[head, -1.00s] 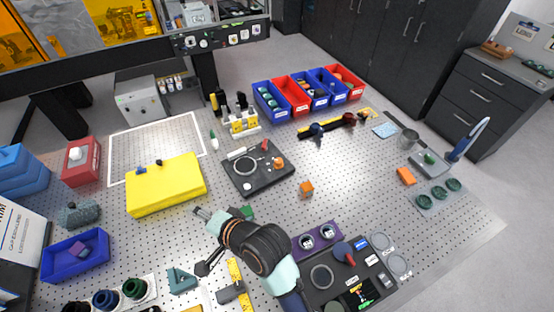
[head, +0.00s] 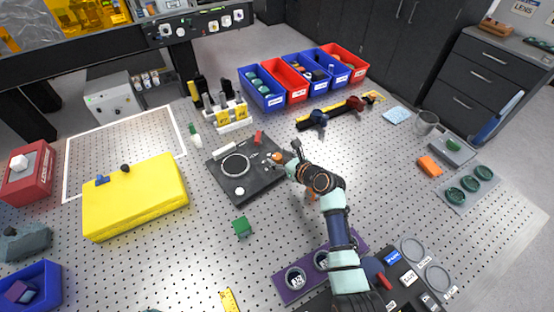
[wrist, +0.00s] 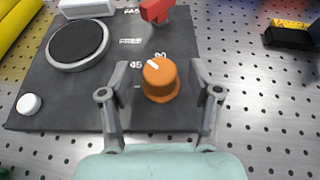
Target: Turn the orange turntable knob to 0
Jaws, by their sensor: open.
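The orange turntable knob (wrist: 160,80) stands on the dark plate (wrist: 60,105); in the head view the knob (head: 277,157) sits near the plate's right side. Its white pointer line aims up and left, between the printed 45 and 90 marks in the wrist view. A 0 mark is not readable; the area left of and below the knob is partly covered by a finger. My gripper (wrist: 160,70) is open, one finger on each side of the knob, with visible gaps. The head view shows my gripper (head: 290,158) beside the knob.
The plate also carries a round turntable (wrist: 78,43), a white button (wrist: 29,104), a red part (wrist: 156,10) and a white block (wrist: 88,8). A green cube (head: 241,227) and a yellow case (head: 135,198) stand left of my arm. An orange cube (head: 311,195) is partly hidden by my arm.

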